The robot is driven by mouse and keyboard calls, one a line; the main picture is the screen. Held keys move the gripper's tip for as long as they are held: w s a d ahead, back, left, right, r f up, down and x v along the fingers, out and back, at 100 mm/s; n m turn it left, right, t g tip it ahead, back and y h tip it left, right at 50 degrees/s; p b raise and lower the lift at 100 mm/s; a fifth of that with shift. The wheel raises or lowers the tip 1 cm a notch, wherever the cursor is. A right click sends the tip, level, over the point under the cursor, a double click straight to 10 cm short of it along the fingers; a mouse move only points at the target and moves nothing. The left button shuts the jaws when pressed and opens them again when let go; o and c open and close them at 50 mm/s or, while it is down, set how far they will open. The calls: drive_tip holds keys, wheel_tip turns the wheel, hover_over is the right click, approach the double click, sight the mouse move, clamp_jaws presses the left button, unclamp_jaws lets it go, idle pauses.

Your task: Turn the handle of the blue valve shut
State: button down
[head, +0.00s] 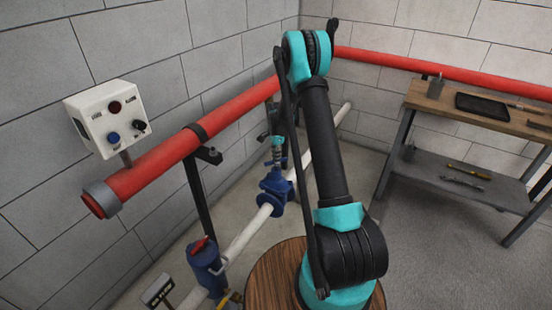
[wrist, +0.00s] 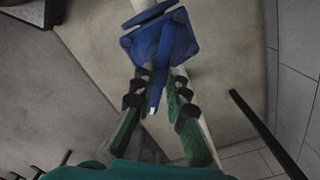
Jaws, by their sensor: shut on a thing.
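The blue valve (head: 272,192) sits on the white pipe in the middle of the head view. It also fills the top middle of the wrist view (wrist: 172,42). Its blue handle (wrist: 156,88) points down toward the camera in the wrist view, with a pale tip. My gripper (wrist: 162,80) has its two green fingers on either side of the handle and is shut on it. In the head view my gripper (head: 277,150) is just above the valve, small and partly hidden behind my arm.
A red pipe (head: 240,100) runs along the wall above the white pipe (head: 245,235). A white control box (head: 107,118) is at left. A second blue fitting with a red top (head: 207,263) stands nearer on the white pipe. A workbench (head: 470,110) stands at right. Grey floor is clear between.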

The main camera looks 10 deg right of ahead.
drive_tip(key=m, duration=0.5)
drive_tip(key=shift+d+m, duration=0.2)
drive_tip(key=shift+m, duration=0.1)
drive_tip(key=m, duration=0.4)
drive_tip(key=shift+s+m, duration=0.1)
drive_tip(key=shift+m, duration=0.2)
drive_tip(key=c, duration=1.5)
unclamp_jaws()
drive_tip(key=shift+c, duration=0.2)
drive_tip(key=shift+a, duration=0.1)
drive_tip(key=shift+r, duration=0.1)
wheel_tip(320, 180, up, 12)
